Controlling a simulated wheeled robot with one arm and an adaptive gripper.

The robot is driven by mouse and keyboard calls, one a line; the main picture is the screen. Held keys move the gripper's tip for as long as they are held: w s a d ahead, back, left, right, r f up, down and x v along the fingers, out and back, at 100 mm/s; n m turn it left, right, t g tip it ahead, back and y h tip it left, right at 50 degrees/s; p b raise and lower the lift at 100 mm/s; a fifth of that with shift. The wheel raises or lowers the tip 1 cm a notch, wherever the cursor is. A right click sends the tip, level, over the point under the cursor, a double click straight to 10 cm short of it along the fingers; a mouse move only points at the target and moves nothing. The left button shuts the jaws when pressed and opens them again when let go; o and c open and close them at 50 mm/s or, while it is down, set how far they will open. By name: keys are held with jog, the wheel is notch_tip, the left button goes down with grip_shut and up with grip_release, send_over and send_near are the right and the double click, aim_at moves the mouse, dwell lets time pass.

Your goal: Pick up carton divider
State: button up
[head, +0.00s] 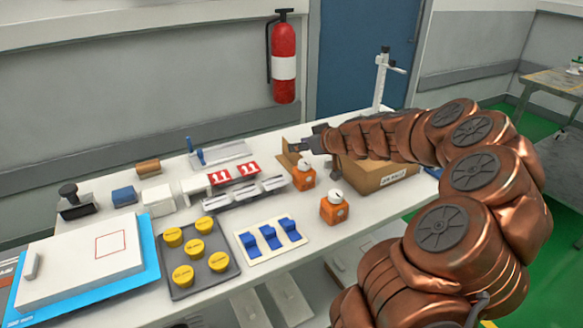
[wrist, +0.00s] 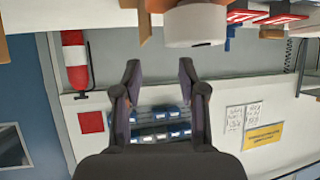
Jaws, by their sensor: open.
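The carton divider, which seems to be the thin brown cardboard piece (head: 287,158), stands on the white table by my gripper (head: 297,147) in the head view. My gripper is partly in front of it, and I cannot tell whether they touch. In the wrist view my gripper (wrist: 159,68) is open, with nothing between its fingertips. A narrow brown piece (wrist: 145,24), probably the divider, shows at the top there, beyond the fingertips.
An open cardboard carton (head: 378,180) stands under my forearm. Two orange containers with white tops (head: 303,177) (head: 334,209) stand close in front. Red-labelled trays (head: 235,174) lie to the left. A white post stand (head: 381,80) rises at the back.

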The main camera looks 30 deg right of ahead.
jog(key=shift+d+f, duration=0.45)
jog(key=shift+d, duration=0.3)
jog(key=shift+w+d+f, duration=0.1)
jog(key=shift+w, duration=0.15)
jog(key=shift+x, duration=0.75)
jog(key=p, duration=0.1)
send_over(292, 163)
jog(key=shift+w+d+f, duration=0.15)
jog(key=shift+f, duration=0.55)
jog(key=shift+w+d+f, duration=0.1)
jog(key=shift+f, duration=0.6)
grip_shut()
